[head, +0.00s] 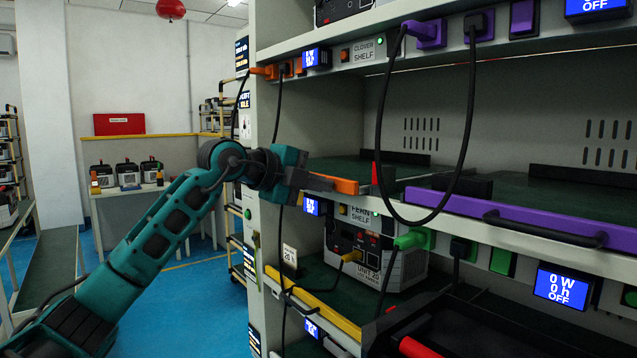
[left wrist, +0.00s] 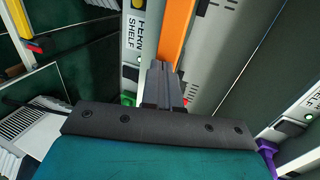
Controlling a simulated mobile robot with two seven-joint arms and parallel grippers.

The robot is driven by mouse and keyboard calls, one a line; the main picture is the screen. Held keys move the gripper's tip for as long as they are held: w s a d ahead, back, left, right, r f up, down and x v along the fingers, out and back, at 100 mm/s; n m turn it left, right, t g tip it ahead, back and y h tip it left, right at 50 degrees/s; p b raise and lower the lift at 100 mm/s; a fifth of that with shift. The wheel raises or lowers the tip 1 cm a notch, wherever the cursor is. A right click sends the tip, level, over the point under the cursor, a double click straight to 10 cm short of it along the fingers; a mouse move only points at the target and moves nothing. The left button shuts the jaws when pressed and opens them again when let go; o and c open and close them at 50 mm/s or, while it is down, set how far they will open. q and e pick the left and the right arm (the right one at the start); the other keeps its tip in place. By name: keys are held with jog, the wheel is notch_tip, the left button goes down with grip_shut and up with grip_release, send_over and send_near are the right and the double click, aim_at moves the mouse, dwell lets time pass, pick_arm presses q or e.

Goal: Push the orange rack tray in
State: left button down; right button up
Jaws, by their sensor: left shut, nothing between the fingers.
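The orange rack tray front (head: 334,184) shows at the left end of the middle shelf, above the FERN SHELF label. My left gripper (head: 304,179) is at the left end of this orange front, with its fingers shut and nothing between them. In the left wrist view the shut fingertips (left wrist: 158,68) lie close to the end of the orange bar (left wrist: 176,30); I cannot tell whether they touch it. Much of the tray's left end is hidden behind the gripper in the head view.
A purple tray front (head: 520,215) with a black handle is to the right on the same shelf. Black cables hang in front of the rack. Below, a boxed unit (head: 375,255) stands behind a yellow tray front (head: 313,302). Blue floor is open at the left.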

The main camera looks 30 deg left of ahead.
aim_at(332, 180)
pick_arm(q)
jog(key=w+p, duration=0.1)
jog(key=w+d+p, duration=0.1)
jog(key=w+p, duration=0.1)
jog(key=w, duration=0.1)
jog(key=shift+d+r, duration=0.15)
jog(key=shift+d, duration=0.15)
jog(key=shift+a, duration=0.1)
dwell(0.4)
